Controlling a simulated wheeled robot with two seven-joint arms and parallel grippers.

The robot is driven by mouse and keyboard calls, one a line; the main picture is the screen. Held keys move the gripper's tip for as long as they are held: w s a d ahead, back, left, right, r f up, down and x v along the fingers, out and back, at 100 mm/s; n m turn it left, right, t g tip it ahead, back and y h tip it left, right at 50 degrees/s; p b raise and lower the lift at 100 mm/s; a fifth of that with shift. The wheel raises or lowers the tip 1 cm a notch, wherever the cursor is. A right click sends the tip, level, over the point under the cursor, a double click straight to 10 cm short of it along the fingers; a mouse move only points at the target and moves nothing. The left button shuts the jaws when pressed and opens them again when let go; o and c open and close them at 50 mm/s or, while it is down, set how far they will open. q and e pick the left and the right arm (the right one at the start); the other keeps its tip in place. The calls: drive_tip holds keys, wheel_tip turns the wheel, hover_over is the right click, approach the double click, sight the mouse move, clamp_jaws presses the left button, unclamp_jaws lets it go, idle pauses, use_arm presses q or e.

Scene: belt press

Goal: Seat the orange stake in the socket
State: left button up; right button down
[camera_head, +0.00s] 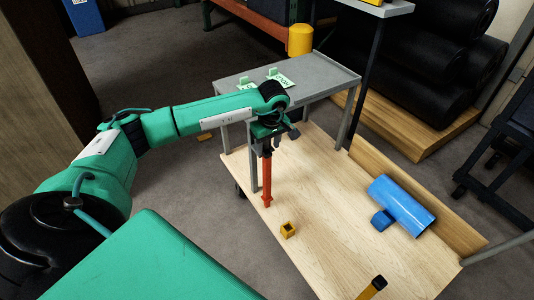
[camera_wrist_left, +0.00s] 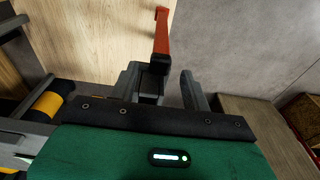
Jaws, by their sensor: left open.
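The orange stake (camera_head: 267,178) is upright in the head view, its lower end at the left edge of the wooden board. I cannot tell whether that end touches the board. My left gripper (camera_head: 270,138) is open at its top end. In the left wrist view the stake (camera_wrist_left: 161,38) runs away from the jaws, close to the left-hand finger of my gripper (camera_wrist_left: 166,86), with a gap to the other finger. A small yellow block with a dark square hole, apparently the socket (camera_head: 288,230), sits on the board right of the stake's lower end. My right gripper is out of view.
The wooden board (camera_head: 330,205) has clear room around the block. A blue cylinder (camera_head: 402,205) lies at its right side. A grey table (camera_head: 325,72) with green-white labelled pieces (camera_head: 279,79) stands behind. A yellow, black-topped item (camera_head: 373,288) is at the front edge.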

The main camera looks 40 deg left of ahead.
use_arm(q)
wheel_tip(320, 180, up, 6)
drive_tip(key=shift+s+d+r+p, duration=0.15)
drive_tip(key=shift+d+r+p, duration=0.15)
drive_tip(key=shift+d, duration=0.1)
drive_tip(key=shift+f, duration=0.1)
